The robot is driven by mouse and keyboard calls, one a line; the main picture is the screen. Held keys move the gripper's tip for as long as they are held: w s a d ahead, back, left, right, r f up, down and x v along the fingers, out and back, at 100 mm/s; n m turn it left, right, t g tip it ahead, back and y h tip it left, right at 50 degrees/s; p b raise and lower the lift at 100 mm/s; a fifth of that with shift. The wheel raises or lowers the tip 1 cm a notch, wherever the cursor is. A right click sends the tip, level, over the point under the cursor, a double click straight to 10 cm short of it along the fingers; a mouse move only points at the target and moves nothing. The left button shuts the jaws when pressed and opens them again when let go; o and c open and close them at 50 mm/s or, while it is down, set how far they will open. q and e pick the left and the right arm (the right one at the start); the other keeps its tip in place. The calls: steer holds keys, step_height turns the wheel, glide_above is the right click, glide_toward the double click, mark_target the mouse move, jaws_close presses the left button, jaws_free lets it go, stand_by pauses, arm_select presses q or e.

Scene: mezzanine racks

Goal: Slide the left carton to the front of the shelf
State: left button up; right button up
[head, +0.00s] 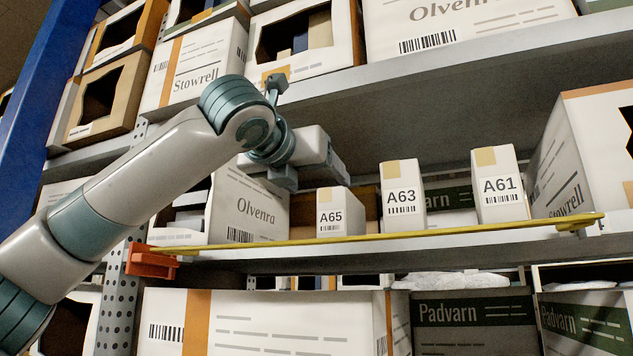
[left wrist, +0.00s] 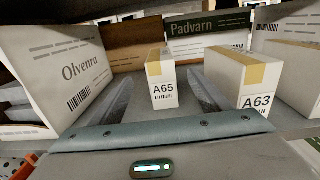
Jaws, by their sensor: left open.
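Three white cartons with tan tape stand upright on the middle shelf (head: 365,243). The left carton, labelled A65 (head: 331,213), is the smallest. The carton A63 (head: 403,200) and the carton A61 (head: 498,185) stand to its right. My left gripper (head: 338,170) is open, just above and behind the A65 carton's top in the head view. In the left wrist view, the A65 carton (left wrist: 162,84) shows between the two spread fingers with a gap on each side. Whether the fingertips reach past its front is hard to tell. My right gripper is not in view.
A yellow bar (head: 400,233) runs along the shelf front, with an orange bracket (head: 151,262) at its left end. A large Olvenra box (head: 245,208) stands left of A65. A Padvarn box (left wrist: 207,48) stands behind. The upper shelf (head: 420,85) hangs overhead.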

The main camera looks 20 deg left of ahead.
arm_select(q)
steer(key=w+p, duration=0.8)
steer(key=w, duration=0.9)
steer(key=shift+w+p, duration=0.3)
steer(key=c, duration=1.4)
steer(key=shift+s+d+f, duration=0.1)
steer(key=shift+s+f, duration=0.05)
